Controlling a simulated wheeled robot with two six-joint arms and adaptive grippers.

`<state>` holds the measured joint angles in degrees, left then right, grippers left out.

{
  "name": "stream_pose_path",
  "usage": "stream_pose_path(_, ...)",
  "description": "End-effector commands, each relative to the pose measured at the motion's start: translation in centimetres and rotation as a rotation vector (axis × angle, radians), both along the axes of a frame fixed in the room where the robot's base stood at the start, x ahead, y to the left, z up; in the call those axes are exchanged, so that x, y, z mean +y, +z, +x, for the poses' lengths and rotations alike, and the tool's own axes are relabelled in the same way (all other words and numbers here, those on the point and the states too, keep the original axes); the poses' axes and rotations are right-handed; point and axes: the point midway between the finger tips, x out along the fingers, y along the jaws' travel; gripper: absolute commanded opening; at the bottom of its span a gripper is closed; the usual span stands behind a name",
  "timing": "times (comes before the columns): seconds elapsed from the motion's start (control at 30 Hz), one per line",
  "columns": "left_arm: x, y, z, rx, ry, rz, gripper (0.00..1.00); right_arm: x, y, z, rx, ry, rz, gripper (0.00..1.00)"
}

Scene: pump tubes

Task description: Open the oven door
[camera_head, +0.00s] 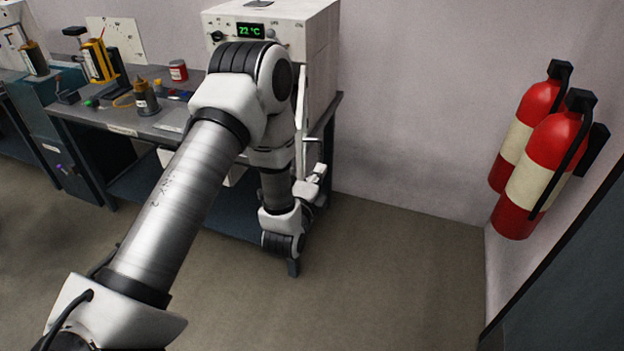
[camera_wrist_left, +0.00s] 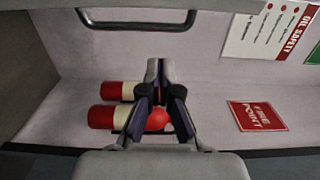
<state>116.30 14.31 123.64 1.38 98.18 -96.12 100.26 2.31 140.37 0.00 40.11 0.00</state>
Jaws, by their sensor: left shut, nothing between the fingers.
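The white oven (camera_head: 318,45) stands on the bench, its green display reading 22 °C. My left arm hides most of its front. A thin white upright panel (camera_head: 302,100), which looks like the oven door seen edge-on, stands out from the front's right side, so the door appears swung open. My left gripper (camera_head: 319,172) is just right of the panel's lower end, shut and empty. In the left wrist view the gripper (camera_wrist_left: 160,70) has its fingertips together. My right gripper is not in view.
Two red fire extinguishers (camera_head: 541,160) hang on the right wall. The bench (camera_head: 125,125) left of the oven carries several small items, including a red can (camera_head: 178,71). The floor (camera_head: 390,270) between bench and right wall is clear. Wall signs (camera_wrist_left: 258,116) show in the wrist view.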

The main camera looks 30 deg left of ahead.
Motion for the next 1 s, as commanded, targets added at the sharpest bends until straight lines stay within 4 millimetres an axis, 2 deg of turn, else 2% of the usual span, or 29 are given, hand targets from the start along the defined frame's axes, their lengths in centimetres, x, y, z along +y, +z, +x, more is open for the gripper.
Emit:
stream_pose_path(0.1, 0.7, 0.4, 2.6, -0.004, 0.001, 0.001, 0.00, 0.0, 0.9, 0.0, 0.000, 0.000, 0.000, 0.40)
stream_pose_path(0.17, 1.3, 0.3, 3.2, 0.000, 0.003, -0.001, 0.00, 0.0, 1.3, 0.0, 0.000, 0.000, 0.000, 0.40)
stream_pose_path(0.3, 3.3, 0.3, 1.6, 0.000, 0.003, -0.003, 0.00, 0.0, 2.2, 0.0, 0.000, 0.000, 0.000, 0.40)
stream_pose_path(0.4, 4.0, 0.2, 1.1, 0.001, 0.002, -0.001, 0.00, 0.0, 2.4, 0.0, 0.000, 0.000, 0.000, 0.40)
stream_pose_path(0.77, 4.2, 0.0, 0.9, 0.000, -0.001, 0.000, 0.00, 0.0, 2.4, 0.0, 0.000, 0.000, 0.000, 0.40)
stream_pose_path(0.87, 4.7, 0.3, 0.7, 0.001, -0.008, -0.003, 0.00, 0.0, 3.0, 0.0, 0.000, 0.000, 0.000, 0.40)
stream_pose_path(1.0, 6.6, 0.7, -0.2, 0.004, -0.053, -0.009, 0.00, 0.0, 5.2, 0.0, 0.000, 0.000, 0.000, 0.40)
